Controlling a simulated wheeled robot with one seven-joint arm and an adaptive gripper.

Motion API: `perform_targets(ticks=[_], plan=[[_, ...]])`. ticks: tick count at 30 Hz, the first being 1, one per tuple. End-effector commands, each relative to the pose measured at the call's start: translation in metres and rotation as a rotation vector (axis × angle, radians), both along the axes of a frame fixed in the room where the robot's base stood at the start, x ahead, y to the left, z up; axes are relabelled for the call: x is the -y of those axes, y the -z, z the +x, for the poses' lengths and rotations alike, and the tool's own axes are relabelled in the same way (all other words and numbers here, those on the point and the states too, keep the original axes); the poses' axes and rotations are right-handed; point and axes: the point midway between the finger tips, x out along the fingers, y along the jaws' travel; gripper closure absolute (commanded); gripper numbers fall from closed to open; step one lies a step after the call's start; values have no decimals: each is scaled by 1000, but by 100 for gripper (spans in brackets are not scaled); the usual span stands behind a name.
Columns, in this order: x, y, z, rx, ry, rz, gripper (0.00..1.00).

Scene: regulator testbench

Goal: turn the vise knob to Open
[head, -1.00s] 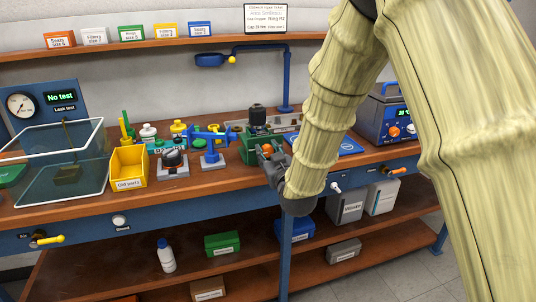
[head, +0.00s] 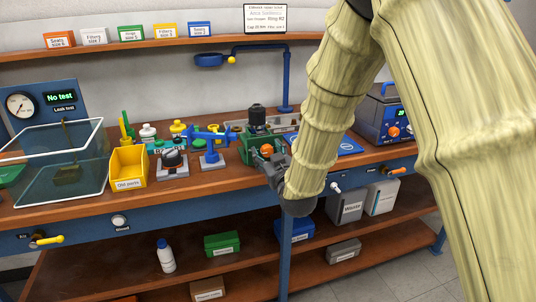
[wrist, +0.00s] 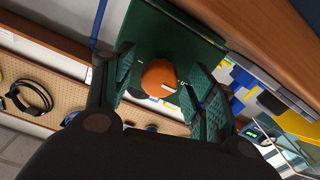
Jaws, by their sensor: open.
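The vise (head: 250,152) is a green block on the bench with a dark round part on top. Its orange knob (head: 267,149) faces the front of the bench. In the wrist view the knob (wrist: 159,78) has a small white mark at its lower right and sits against the green vise body (wrist: 165,35). My gripper (head: 272,158) is at the front of the vise. In the wrist view my gripper (wrist: 160,85) is open, with one green-padded finger on each side of the knob. Gaps show between the fingers and the knob, so contact cannot be made out. No "Open" label is readable.
A blue mat (head: 345,147) and a blue device (head: 385,115) are to the right. The bench's front edge runs below my gripper.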

Motion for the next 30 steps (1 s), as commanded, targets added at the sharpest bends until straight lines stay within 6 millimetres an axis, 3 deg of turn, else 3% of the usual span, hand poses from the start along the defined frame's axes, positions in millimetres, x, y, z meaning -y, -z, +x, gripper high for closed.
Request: perform_targets(ticks=[5, 21, 30], plan=[[4, 0, -12, -2, 0, -1, 44], [32, 0, -97, -2, 0, -1, 44], [37, 0, -114, 0, 0, 0, 44]])
